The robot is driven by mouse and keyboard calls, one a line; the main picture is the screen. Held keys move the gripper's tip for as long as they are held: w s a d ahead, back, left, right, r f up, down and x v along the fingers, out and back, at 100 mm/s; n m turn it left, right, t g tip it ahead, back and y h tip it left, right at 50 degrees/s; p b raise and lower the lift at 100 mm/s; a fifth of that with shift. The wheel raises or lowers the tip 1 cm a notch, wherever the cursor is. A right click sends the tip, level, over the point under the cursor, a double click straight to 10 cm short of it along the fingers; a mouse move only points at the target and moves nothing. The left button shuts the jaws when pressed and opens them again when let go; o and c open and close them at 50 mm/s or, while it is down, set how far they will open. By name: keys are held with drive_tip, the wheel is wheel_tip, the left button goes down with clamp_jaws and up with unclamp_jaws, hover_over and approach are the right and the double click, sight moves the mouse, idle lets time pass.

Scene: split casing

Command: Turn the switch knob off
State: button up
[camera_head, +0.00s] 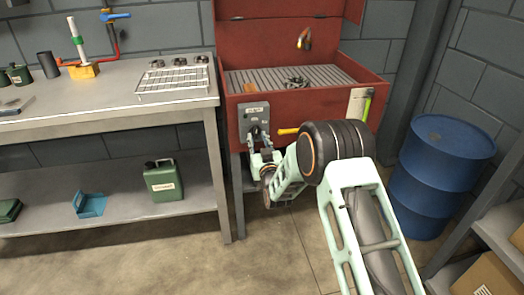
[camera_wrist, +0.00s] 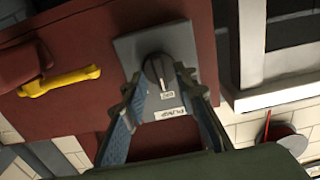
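The switch knob (camera_wrist: 158,70) is a dark round knob with a pale pointer line, on a grey switch plate (camera_wrist: 137,47). Small white labels sit beside it in the wrist view, too small to read surely. In the head view the grey switch plate (camera_head: 245,122) is on the front of the red cabinet, and the knob is largely hidden by my gripper. My gripper (camera_wrist: 158,79) is open, with one finger on each side of the knob in the wrist view. I cannot tell whether the fingers touch it. In the head view my gripper (camera_head: 260,142) is right at the plate.
A yellow handle (camera_head: 288,131) sticks out of the red cabinet (camera_head: 310,150) right of the plate; it also shows in the wrist view (camera_wrist: 60,81). A grey workbench (camera_head: 110,115) stands to the left. A blue barrel (camera_head: 438,175) stands to the right.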

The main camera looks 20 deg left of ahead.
drive_tip(key=v, duration=1)
drive_tip(key=shift+s+d, duration=0.25)
